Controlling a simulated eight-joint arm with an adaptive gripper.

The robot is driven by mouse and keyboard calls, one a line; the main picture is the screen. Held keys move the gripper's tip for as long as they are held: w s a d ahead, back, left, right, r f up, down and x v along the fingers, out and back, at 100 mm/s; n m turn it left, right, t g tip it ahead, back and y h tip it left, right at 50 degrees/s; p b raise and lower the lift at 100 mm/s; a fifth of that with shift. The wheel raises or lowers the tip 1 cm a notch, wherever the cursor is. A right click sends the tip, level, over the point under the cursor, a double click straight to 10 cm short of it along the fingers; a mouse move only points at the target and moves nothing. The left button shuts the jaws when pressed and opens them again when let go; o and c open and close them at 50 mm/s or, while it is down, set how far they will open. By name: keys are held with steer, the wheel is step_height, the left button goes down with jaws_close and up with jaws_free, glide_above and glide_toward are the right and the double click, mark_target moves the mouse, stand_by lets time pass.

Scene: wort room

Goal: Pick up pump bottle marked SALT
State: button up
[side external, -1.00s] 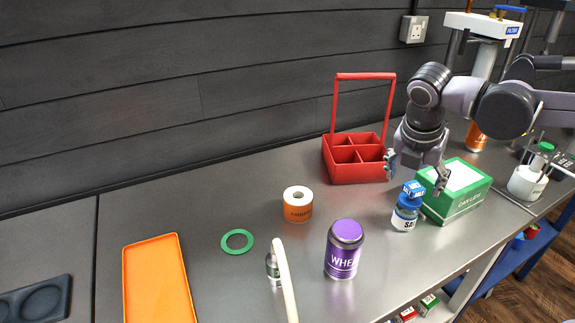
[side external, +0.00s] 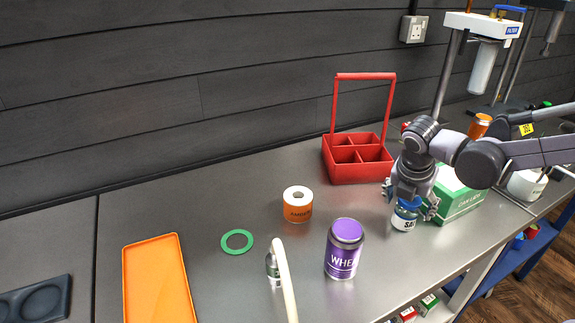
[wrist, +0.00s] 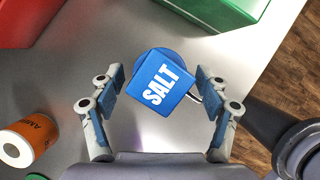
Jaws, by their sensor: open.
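The pump bottle marked SALT (side external: 404,219) stands upright on the metal bench, blue and white with its lower label showing. Its blue top with white SALT lettering (wrist: 162,83) shows in the wrist view, between the two fingers. My gripper (side external: 410,205) is open and points down over the bottle, with a finger on each side. In the wrist view the fingers of my gripper (wrist: 160,108) are apart from the blue top. My gripper hides the bottle's top in the side view.
A green box (side external: 458,205) stands close to the right of the bottle. A red divided carrier (side external: 345,177) is behind, to the left. A purple-lidded tin (side external: 342,255) and an orange roll (side external: 298,208) stand left. Bare bench lies in front of the carrier.

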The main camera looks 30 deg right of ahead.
steer(key=shift+x, duration=1.2)
jaws_close()
